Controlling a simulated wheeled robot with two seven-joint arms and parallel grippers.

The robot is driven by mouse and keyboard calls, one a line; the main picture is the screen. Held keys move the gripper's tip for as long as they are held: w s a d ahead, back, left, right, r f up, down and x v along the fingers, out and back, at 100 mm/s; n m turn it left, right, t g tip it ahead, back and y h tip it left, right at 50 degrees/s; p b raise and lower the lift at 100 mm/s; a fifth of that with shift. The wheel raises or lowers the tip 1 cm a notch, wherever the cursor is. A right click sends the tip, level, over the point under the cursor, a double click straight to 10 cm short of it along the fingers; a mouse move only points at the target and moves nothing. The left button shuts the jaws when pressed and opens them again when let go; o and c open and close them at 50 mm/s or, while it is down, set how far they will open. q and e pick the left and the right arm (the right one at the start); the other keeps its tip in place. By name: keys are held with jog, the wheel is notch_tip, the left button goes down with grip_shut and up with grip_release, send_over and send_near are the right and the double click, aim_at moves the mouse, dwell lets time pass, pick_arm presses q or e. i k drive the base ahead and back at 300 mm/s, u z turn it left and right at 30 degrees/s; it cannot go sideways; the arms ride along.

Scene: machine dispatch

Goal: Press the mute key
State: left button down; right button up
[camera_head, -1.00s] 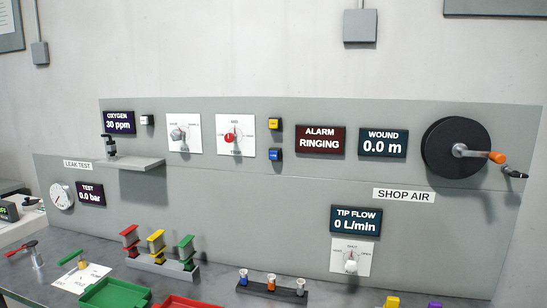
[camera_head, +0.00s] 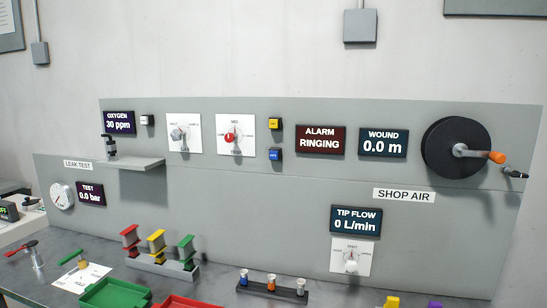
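A yellow key (camera_head: 275,124) and a blue key (camera_head: 275,154) sit one above the other on the grey panel, left of the alarm display. Their small labels are too small to read, so I cannot tell which is the mute key. A small white key (camera_head: 147,120) sits beside the oxygen display. The dark red alarm display (camera_head: 320,140) reads "ALARM RINGING". Neither of my grippers is in view, and nothing touches the keys.
Two white dial plates, one with a grey knob (camera_head: 179,134) and one with a red knob (camera_head: 229,138), are left of the keys. A small shelf (camera_head: 136,164) and a black reel (camera_head: 452,148) stick out from the panel. The bench below holds stands and trays.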

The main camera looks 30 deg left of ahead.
aim_at(274, 155)
jog(key=z, duration=1.8)
jog(key=k, duration=1.2)
jog(key=u, duration=1.3)
jog(key=i, duration=0.5)
jog(key=u, duration=0.05)
